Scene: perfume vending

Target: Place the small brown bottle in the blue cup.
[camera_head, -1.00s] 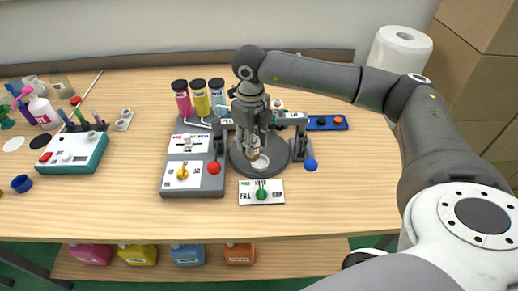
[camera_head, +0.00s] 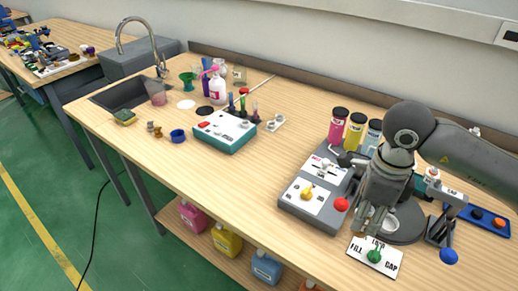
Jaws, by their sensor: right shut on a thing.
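The small blue cup (camera_head: 177,136) stands on the wooden table, left of the teal-and-white box. My right gripper (camera_head: 370,220) points down at the right, by the round grey base of the filling station, far to the right of the cup. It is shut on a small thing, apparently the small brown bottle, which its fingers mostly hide. My left gripper is out of view.
The teal box (camera_head: 225,135) and the grey control box (camera_head: 313,195) with yellow and red knobs stand between gripper and cup. Pink, yellow and blue bottles (camera_head: 337,126) stand behind. The table front is mostly clear.

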